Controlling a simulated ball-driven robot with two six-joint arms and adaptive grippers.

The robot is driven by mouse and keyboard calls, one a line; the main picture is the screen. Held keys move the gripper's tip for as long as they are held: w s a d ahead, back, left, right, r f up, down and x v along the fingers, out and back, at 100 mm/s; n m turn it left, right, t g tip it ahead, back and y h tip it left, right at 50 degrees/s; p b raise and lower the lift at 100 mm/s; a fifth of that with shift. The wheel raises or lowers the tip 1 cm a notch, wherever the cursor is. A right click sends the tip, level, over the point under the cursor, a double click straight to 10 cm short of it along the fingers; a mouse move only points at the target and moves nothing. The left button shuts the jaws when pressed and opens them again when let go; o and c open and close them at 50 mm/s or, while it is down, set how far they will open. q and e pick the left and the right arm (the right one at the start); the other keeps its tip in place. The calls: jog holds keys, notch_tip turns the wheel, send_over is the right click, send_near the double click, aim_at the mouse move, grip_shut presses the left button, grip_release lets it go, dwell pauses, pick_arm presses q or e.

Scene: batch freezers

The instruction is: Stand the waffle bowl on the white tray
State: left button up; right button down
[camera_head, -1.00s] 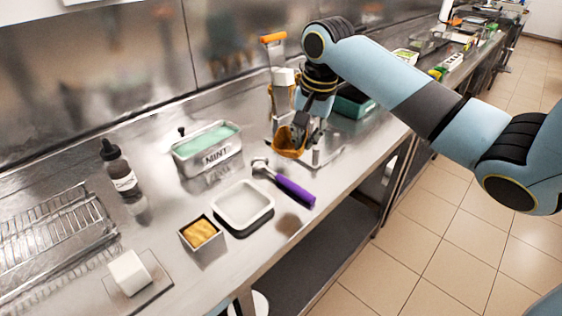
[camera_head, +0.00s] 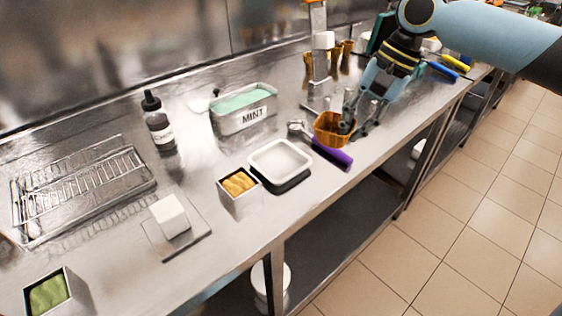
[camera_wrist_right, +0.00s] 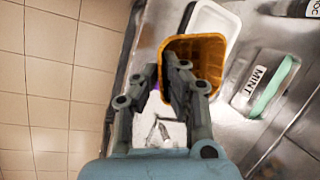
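The waffle bowl (camera_head: 328,131) is a brown-orange, square-sided bowl. My right gripper (camera_head: 352,112) is shut on its wall and holds it above the counter, beside the purple-handled scoop. In the right wrist view the bowl (camera_wrist_right: 205,52) shows at the fingertips (camera_wrist_right: 168,75), its wall between them. The white tray (camera_head: 281,158) is a shallow, rounded square with a dark base, left of the bowl and apart from it. It also shows empty beyond the bowl in the right wrist view (camera_wrist_right: 226,20). My left gripper is not in view.
The scoop (camera_head: 332,155) lies close to the tray's right side. A metal tin with yellow filling (camera_head: 238,202) stands at its left, and the mint tub (camera_head: 243,121) behind it. A dark bottle (camera_head: 159,125), white block (camera_head: 170,217) and wire rack (camera_head: 80,190) are further left.

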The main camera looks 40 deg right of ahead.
send_over(288, 168)
jog(key=s+d, duration=0.1)
jog(key=f, duration=0.6)
jog(key=shift+d+f, duration=0.2)
jog(key=shift+f, duration=0.05)
jog(key=shift+w+f, duration=0.15)
jog(key=shift+f, duration=2)
jog(key=shift+f, duration=0.15)
jog(key=c, duration=1.8)
grip_release()
jog(key=shift+o, duration=0.2)
jog(key=v, duration=1.2)
jog(key=shift+r, duration=0.2)
